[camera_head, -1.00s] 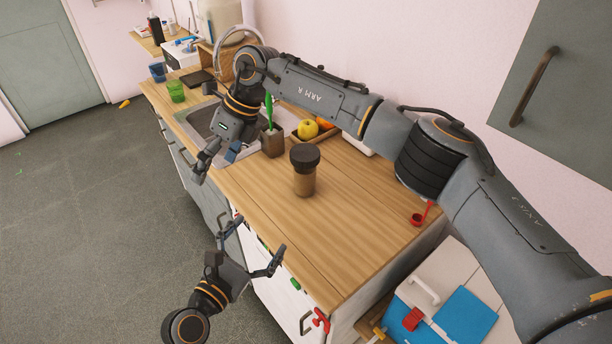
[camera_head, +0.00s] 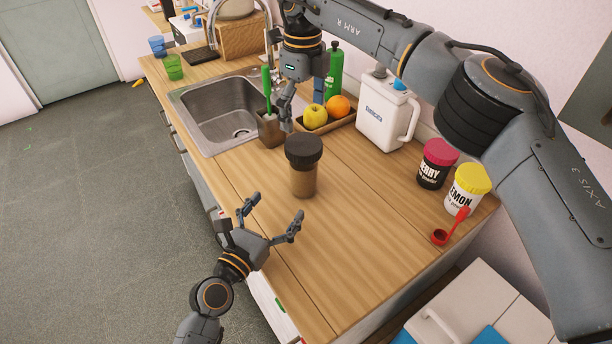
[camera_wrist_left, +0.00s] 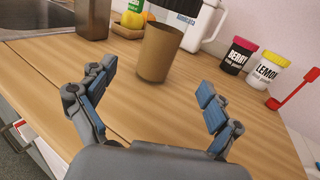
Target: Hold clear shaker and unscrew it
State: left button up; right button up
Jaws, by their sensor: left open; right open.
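The clear shaker (camera_head: 303,178) stands upright on the wooden counter, brownish and see-through, with a dark lid (camera_head: 304,150) on top. In the left wrist view the shaker (camera_wrist_left: 158,52) stands beyond the fingers, its lid partly cut off by the top edge. My left gripper (camera_head: 275,212) is open and empty, just in front and to the left of the shaker, not touching it. My right gripper (camera_head: 285,108) is open above the counter behind the shaker, near the brush holder; its fingers are partly hard to make out.
A sink (camera_head: 222,112) lies at the back left. Behind the shaker are a brown brush holder (camera_head: 270,130), a fruit tray (camera_head: 340,126), and a white jug (camera_head: 386,112). Berry (camera_head: 432,172) and lemon (camera_head: 464,196) tubs and a red scoop (camera_head: 441,237) stand right. The front counter is clear.

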aim_at(298, 179)
pick_arm(q)
jog(key=x, duration=1.2)
jog(key=shift+w+d+r, duration=0.15)
jog(key=shift+w, duration=0.05)
grip_shut()
pick_arm(e)
jog(key=m, duration=1)
jog(key=shift+m, duration=0.3)
jog(key=m, duration=1.1)
jog(key=shift+f+m, duration=0.4)
jog(key=shift+f, duration=3.6)
